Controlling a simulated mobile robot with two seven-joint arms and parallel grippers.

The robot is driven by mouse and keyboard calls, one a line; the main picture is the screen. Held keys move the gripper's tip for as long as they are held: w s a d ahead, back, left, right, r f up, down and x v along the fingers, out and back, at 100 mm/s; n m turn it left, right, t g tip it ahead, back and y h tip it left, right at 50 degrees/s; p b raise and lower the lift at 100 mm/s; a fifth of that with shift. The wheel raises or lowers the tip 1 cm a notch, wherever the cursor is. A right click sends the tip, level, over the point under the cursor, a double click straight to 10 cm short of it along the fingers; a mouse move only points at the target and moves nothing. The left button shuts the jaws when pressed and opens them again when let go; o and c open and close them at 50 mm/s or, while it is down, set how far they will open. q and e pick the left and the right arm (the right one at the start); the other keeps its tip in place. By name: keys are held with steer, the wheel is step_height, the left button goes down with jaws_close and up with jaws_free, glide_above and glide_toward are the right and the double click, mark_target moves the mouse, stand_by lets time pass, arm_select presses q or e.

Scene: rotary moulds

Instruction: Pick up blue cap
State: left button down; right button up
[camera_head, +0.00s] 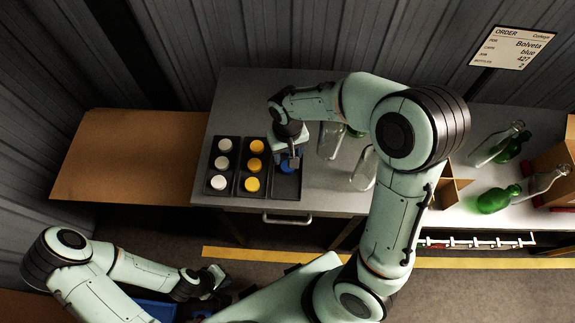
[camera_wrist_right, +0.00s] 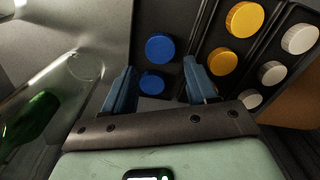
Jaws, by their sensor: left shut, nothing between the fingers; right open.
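Two blue caps lie in the dark tray (camera_head: 287,188), the rightmost of three in the head view. One blue cap (camera_wrist_right: 159,47) shows whole in the right wrist view, and a second blue cap (camera_wrist_right: 152,83) lies nearer, between the fingertips in that picture. In the head view a blue cap (camera_head: 285,167) is partly hidden by my right gripper (camera_head: 292,160). My right gripper (camera_wrist_right: 160,88) is open, over the tray, with its fingers apart on either side; contact cannot be told. My left gripper (camera_head: 216,280) is shut and empty, low at the left, away from the table.
Trays of yellow caps (camera_head: 252,184) and white caps (camera_head: 218,182) stand beside the blue one. Clear glass bottles (camera_head: 364,168) stand to the right on the grey table. An order sign (camera_head: 512,47) reads blue.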

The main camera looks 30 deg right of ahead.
steer(key=f, duration=0.5)
steer(key=shift+s+a+f, duration=0.1)
steer(key=shift+s, duration=0.15)
steer(key=shift+c, duration=0.3)
steer(key=c, duration=0.7)
